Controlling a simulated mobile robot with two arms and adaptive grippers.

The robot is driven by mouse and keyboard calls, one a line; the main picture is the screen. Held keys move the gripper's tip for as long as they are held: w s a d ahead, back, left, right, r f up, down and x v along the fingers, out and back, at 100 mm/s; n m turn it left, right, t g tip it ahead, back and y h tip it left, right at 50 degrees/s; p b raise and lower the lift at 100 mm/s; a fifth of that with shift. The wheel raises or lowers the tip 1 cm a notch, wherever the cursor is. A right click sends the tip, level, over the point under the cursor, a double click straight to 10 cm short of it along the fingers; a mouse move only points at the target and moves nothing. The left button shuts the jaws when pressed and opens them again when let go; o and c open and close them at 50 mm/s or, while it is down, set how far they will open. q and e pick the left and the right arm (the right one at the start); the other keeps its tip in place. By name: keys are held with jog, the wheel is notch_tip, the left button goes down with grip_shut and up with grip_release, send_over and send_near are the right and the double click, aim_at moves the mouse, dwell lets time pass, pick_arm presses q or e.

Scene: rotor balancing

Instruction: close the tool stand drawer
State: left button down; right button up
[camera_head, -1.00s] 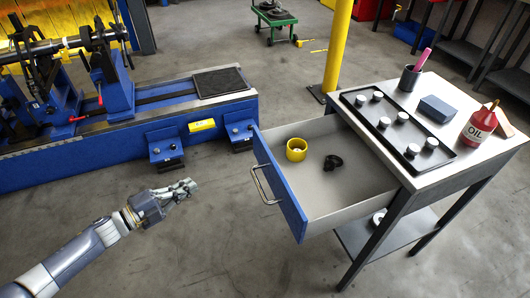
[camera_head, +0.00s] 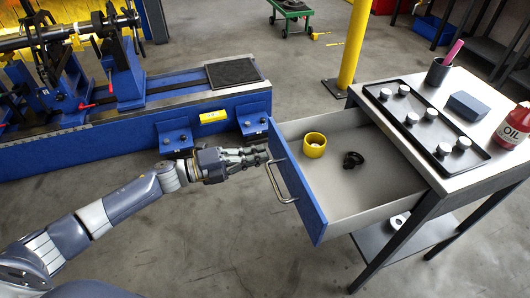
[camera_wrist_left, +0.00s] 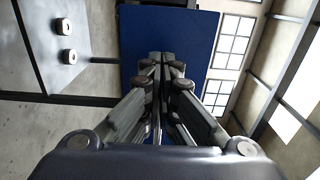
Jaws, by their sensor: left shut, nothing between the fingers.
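The tool stand drawer (camera_head: 340,195) is pulled out to the left of the tool stand (camera_head: 478,178). Its blue front (camera_head: 296,186) carries a metal bar handle (camera_head: 279,182). Inside lie a yellow ring-shaped part (camera_head: 314,146) and a small black part (camera_head: 353,159). My left gripper (camera_head: 264,153) is shut and empty, its tips close to the drawer front near the far end of the handle. I cannot tell whether they touch. In the left wrist view the shut fingers (camera_wrist_left: 160,62) point at the blue drawer front (camera_wrist_left: 205,40). My right gripper is not in view.
On the stand top are a black tray (camera_head: 425,128) with several pale cylinders, a dark cup (camera_head: 438,72), a dark blue box (camera_head: 467,106) and a red oil bottle (camera_head: 514,127). A blue machine bed (camera_head: 90,145) lies behind my left arm. A yellow post (camera_head: 353,45) stands behind the drawer.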

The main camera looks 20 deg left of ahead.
pick_arm(q)
jog(key=shift+x, duration=1.2)
